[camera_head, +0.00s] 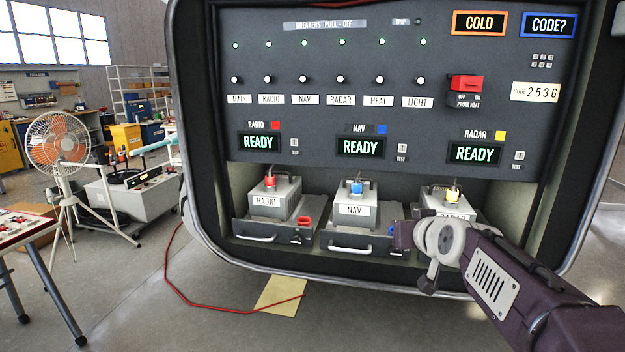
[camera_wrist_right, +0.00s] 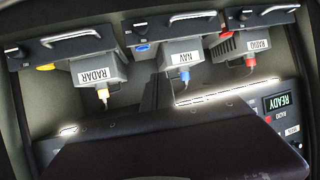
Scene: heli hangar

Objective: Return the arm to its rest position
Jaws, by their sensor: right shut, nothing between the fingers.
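My right arm (camera_head: 530,290) comes in from the lower right in the head view. Its wrist end with the right gripper (camera_head: 403,235) is in front of the panel's lower bay, between the NAV box (camera_head: 352,212) and the RADAR box (camera_head: 440,208), partly covering the RADAR tray. The gripper is shut and empty; its fingertips are hard to make out. The right wrist view is upside down, with a dark part of my gripper (camera_wrist_right: 180,150) across the bottom and the RADAR, NAV and RADIO boxes beyond it. My left gripper is not in view.
The RADIO box (camera_head: 276,200) sits in its tray at left. Three displays read READY (camera_head: 360,147). A red PROBE HEAT switch (camera_head: 466,84) is at upper right. A red cable (camera_head: 190,300) and a yellow sheet (camera_head: 280,297) lie on the floor. A fan (camera_head: 60,145) stands left.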

